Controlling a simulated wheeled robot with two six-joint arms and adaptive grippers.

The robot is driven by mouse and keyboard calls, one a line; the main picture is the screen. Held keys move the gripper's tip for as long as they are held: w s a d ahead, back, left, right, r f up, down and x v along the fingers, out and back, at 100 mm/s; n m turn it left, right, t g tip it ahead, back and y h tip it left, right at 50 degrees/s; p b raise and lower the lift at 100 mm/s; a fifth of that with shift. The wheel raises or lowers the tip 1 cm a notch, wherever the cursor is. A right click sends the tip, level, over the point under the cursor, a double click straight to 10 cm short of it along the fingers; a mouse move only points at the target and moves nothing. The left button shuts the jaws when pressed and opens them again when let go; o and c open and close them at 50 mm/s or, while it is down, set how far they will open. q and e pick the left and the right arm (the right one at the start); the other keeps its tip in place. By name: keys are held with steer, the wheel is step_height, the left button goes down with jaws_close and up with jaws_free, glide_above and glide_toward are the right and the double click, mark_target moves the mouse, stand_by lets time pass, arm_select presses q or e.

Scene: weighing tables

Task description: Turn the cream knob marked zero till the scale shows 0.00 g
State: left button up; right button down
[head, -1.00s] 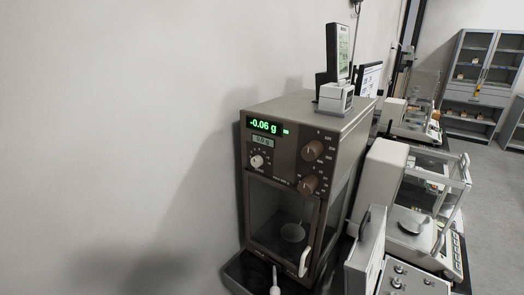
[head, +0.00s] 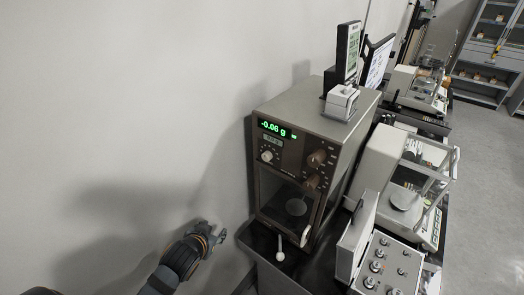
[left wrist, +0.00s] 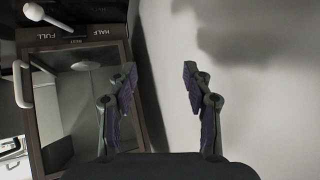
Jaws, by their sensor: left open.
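The brown balance (head: 335,150) stands on a dark table against the wall. Its green display (head: 272,129) reads -0.06 g. The cream knob (head: 267,156) sits at the left of its front panel, below the display; two brown knobs (head: 317,158) are to its right. My left gripper (head: 219,233) is in the head view, low and left of the balance, apart from it. In the left wrist view the left gripper (left wrist: 160,80) is open and empty, with the balance's glass door (left wrist: 85,95) to its left and the wall behind. The cream knob is not visible there. My right gripper is out of view.
A white-tipped lever (head: 280,254) sticks out at the balance's front base. A small white box (head: 341,101) lies on top. The space left of the balance is free.

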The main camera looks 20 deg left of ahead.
arm_select(q)
steer(key=w+d+r+m+t+h, duration=0.25)
steer(key=w+r+t, duration=0.3)
steer(key=r, duration=0.55)
steer(key=m+t+h, duration=0.2)
steer(key=m+h, duration=0.1)
steer(key=h, duration=0.3)
glide_toward(265, 158)
steer(key=shift+y, duration=0.25)
steer(key=b+x, duration=0.7)
steer(key=b, duration=0.1)
steer(key=shift+d+r, duration=0.1)
steer(key=shift+r, duration=0.1)
steer(key=shift+w+d+f, duration=0.1)
steer(key=shift+w+d, duration=0.15)
steer(key=shift+w, duration=0.35)
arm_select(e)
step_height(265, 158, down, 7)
arm_select(q)
steer(key=shift+c, duration=0.4)
steer(key=c, duration=1)
jaws_close()
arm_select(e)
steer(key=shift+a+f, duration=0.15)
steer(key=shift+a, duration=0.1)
